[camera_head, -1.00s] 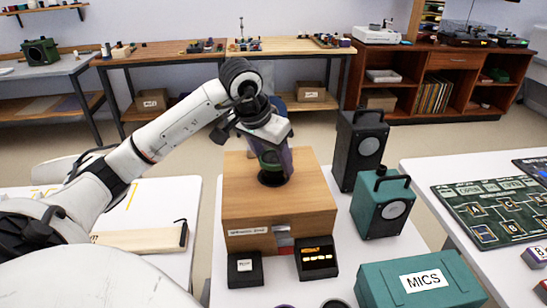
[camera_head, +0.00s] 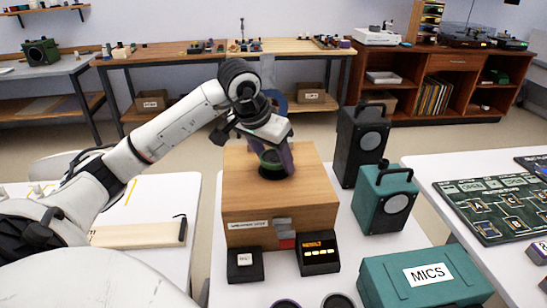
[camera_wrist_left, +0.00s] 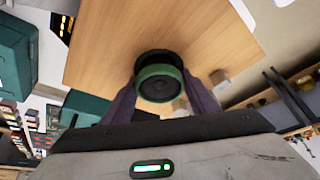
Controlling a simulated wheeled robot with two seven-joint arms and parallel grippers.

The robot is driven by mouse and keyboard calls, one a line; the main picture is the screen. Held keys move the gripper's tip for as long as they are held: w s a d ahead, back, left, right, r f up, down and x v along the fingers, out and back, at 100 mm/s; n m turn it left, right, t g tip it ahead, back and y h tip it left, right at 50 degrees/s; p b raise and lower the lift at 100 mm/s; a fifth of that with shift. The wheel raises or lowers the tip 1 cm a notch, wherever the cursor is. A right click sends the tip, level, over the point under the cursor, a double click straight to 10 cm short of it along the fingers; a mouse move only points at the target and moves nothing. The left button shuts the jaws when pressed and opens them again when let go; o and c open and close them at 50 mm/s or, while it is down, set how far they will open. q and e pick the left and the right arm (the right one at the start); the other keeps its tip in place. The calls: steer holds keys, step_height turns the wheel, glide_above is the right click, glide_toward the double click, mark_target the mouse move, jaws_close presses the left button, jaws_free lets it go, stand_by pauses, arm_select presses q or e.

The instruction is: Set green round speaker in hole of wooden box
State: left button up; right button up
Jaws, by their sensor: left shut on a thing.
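The wooden box (camera_head: 240,190) stands on the white table in front of me, with a dark round hole (camera_head: 277,174) in its top. My left gripper (camera_head: 276,152) is shut on the green round speaker (camera_head: 270,157), with its purple fingers on either side of the rim. The speaker is right at the hole. In the left wrist view the speaker (camera_wrist_left: 160,83) has a green rim and dark face, and part of the dark hole (camera_wrist_left: 160,57) shows beside it. I cannot tell whether its lower edge is inside the hole. My right gripper is not in view.
A black speaker (camera_head: 361,145) and a teal speaker (camera_head: 383,200) stand right of the box. A teal MICS case (camera_head: 425,283) is at front right. Two small black devices (camera_head: 245,264) (camera_head: 318,255) stand before the box. A chalkboard-like panel (camera_head: 490,210) lies farther right.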

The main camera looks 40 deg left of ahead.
arm_select(q)
steer(key=shift+s+d+f+g, duration=0.1)
steer(key=shift+s+f+g, duration=0.05)
steer(key=shift+f, duration=0.4)
steer(key=shift+s+d+f+g, duration=0.1)
steer(key=shift+s+f+g, duration=0.05)
steer(key=shift+f, duration=0.35)
steer(key=o, duration=1.4)
steer(key=shift+d, duration=0.15)
steer(key=shift+a, duration=0.2)
steer(key=shift+r, duration=0.5)
steer(key=v, duration=1.1)
steer(key=shift+w+d+r, duration=0.1)
steer(key=shift+w, duration=0.1)
steer(key=shift+r+p, duration=0.1)
steer(key=shift+p, duration=0.2)
